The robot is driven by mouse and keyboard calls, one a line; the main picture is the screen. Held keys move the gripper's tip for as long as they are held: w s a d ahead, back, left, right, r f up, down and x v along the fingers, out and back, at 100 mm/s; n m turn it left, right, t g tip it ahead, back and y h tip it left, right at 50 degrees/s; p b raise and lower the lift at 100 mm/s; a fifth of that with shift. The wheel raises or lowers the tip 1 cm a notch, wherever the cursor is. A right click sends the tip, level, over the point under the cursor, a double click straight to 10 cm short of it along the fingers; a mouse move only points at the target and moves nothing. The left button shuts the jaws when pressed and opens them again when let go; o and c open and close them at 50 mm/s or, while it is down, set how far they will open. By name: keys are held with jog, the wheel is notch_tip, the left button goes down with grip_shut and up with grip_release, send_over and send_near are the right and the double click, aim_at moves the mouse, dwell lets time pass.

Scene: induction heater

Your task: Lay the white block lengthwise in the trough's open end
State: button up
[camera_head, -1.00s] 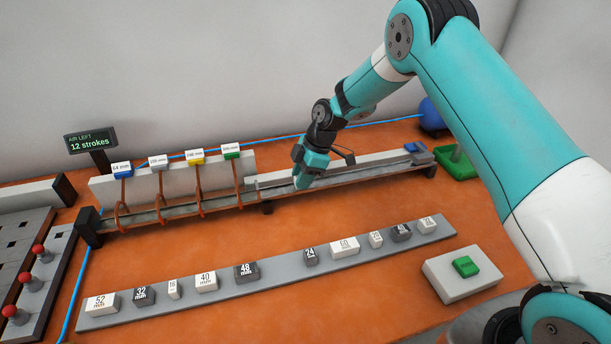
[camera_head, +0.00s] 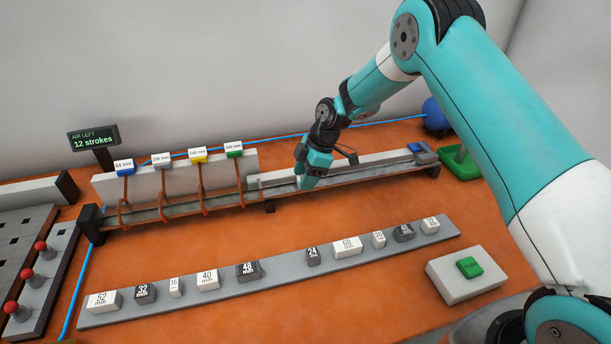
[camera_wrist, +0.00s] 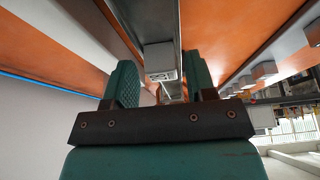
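The trough (camera_head: 370,172) runs across the table, with coils over its left half and an open stretch on the right. My gripper (camera_head: 309,181) points down into the open stretch, right of the last coil. A small white block (camera_head: 299,181) shows beside its fingertips in the head view. In the wrist view the white block (camera_wrist: 160,62) sits in the line of the trough, between the two teal fingers of my gripper (camera_wrist: 162,78). It lies close to both fingers. Contact with them is not clear.
A grey rack (camera_head: 290,271) in front holds several numbered blocks, with a gap between the 48 and 24 blocks. A box with a green button (camera_head: 469,266) is at right. Red-knobbed levers (camera_head: 33,282) are at left. A display (camera_head: 93,138) reads 12 strokes.

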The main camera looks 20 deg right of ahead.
jog(key=shift+s, duration=0.1)
jog(key=b+v, duration=0.2)
jog(key=v, duration=1.5)
jog(key=shift+d+r, duration=0.1)
jog(key=s+a+r+m, duration=0.3)
jog(key=s+a+r, duration=0.1)
jog(key=s, duration=0.4)
jog(key=s+a+r+m, duration=0.2)
jog(key=s+a+r, duration=0.2)
jog(key=s, duration=0.4)
jog(key=s+f+m, duration=0.2)
jog(key=s+m, duration=0.4)
jog(key=s, duration=1.4)
jog(key=shift+a, duration=0.45)
